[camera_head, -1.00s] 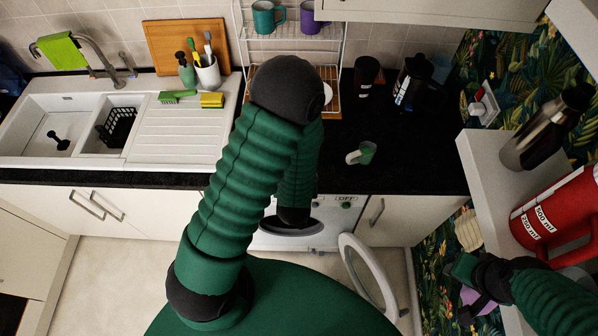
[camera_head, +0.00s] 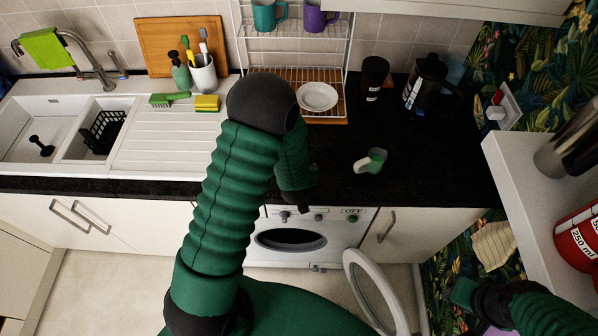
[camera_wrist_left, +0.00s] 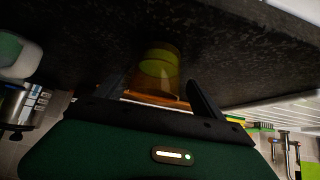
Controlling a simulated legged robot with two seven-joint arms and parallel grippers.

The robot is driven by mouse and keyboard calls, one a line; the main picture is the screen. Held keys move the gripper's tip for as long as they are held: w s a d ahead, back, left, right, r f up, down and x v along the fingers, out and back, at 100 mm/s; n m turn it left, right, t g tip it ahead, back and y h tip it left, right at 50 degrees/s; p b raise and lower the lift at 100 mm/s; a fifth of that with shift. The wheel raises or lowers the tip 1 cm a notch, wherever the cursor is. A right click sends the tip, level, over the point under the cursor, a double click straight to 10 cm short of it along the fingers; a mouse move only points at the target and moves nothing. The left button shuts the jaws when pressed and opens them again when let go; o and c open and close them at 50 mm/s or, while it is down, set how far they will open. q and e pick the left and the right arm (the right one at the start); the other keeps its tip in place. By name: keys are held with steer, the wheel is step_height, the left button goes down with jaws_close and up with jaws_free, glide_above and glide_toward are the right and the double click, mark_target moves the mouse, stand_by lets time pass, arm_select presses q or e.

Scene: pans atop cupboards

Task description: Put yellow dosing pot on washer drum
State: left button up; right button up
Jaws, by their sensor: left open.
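The yellow dosing pot (camera_wrist_left: 158,70) is a see-through yellow-orange cup on the dark worktop in the left wrist view. My left gripper (camera_wrist_left: 152,88) is open, with one finger on each side of the pot; I cannot tell whether they touch it. In the head view my left arm hides the pot. The washer drum (camera_head: 290,240) shows as a dark round opening in the white washer under the worktop, and its round door (camera_head: 376,292) stands open to the right. My right gripper (camera_head: 462,294) is low at the right, away from the washer, its fingers unclear.
A plate (camera_head: 317,96) sits on the rack behind. A black canister (camera_head: 374,79) and a French press (camera_head: 427,84) stand at the back. A white ledge (camera_head: 520,195) with a red jug borders the right.

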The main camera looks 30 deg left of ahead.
arm_select(q)
steer(key=shift+x, duration=1.1)
steer(key=shift+d+r, duration=0.1)
steer(key=shift+d, duration=0.5)
steer(key=shift+c, duration=0.6)
steer(key=shift+d, duration=0.1)
steer(key=shift+c, duration=1.3)
steer(key=shift+w, duration=0.1)
steer(key=shift+c, duration=1.2)
steer(key=shift+s+a, duration=0.2)
steer(key=shift+a, duration=0.35)
steer(key=c, duration=0.9)
steer(key=shift+c, duration=1)
steer(key=shift+d, duration=0.2)
jaws_close()
arm_select(e)
steer(key=shift+s+d+r, duration=0.15)
steer(key=shift+d+r, duration=0.1)
steer(key=shift+d, duration=0.1)
